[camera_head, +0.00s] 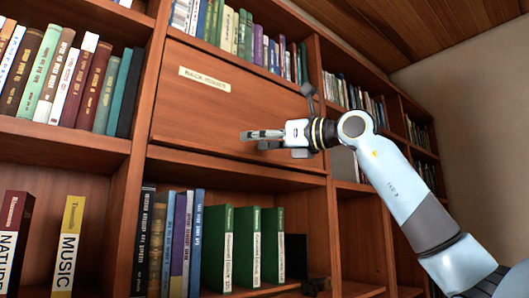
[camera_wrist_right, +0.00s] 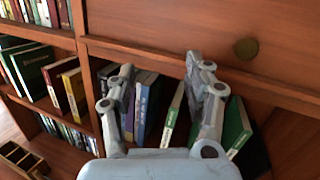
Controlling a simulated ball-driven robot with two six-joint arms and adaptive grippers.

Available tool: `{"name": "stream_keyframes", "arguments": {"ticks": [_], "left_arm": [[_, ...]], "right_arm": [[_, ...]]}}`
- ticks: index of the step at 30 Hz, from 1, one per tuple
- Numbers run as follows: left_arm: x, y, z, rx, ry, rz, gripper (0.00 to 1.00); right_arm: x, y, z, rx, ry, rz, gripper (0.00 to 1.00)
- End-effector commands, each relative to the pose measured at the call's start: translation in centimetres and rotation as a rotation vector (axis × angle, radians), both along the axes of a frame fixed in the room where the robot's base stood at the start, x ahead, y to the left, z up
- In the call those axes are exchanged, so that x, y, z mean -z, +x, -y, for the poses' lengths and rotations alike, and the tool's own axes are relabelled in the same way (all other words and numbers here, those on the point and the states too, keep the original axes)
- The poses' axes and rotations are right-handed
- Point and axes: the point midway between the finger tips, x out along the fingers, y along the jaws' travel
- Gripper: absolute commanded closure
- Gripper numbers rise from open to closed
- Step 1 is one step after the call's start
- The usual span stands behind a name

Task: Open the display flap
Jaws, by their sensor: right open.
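The display flap (camera_head: 215,100) is a reddish-brown wooden panel with a pale "BACK ISSUES" label (camera_head: 204,79), set in the bookcase below a row of books. It looks shut, flush with its frame. My right gripper (camera_head: 250,140) is in front of its lower right part, open and with nothing between the fingers. My left gripper is not seen.
Green books (camera_head: 247,246) and other upright books (camera_head: 172,242) stand on the shelf under the flap. More books (camera_head: 75,85) fill the shelf to its left. A yellow MUSIC book (camera_head: 68,245) stands at the lower left. Wooden dividers (camera_head: 140,110) frame the flap.

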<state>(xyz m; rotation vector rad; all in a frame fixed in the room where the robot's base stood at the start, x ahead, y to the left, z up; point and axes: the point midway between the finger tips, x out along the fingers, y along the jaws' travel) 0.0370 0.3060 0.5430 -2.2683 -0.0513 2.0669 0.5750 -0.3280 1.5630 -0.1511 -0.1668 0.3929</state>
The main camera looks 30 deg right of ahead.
Motion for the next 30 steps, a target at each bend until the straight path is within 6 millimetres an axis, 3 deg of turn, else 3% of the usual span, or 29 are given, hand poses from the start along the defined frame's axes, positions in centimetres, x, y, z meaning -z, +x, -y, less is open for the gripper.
{"name": "stream_keyframes", "arguments": {"ticks": [1,3,7,11,24,30], "left_arm": [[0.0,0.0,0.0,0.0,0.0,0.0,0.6],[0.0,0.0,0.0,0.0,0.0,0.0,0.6],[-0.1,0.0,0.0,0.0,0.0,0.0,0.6],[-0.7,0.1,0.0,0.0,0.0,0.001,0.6],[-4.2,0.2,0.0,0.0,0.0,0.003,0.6],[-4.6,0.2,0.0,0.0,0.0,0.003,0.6]], "right_arm": [[-1.3,0.1,2.7,0.099,-0.061,-0.017,0.48],[-2.3,0.0,5.8,0.215,-0.118,-0.052,0.48],[-3.1,-0.3,8.8,0.326,-0.158,-0.092,0.48],[-3.3,0.8,9.1,0.339,-0.161,-0.1,0.48],[-3.3,8.8,8.3,0.335,-0.16,-0.099,0.48],[-3.1,10.2,8.2,0.335,-0.162,-0.098,0.48]]}}
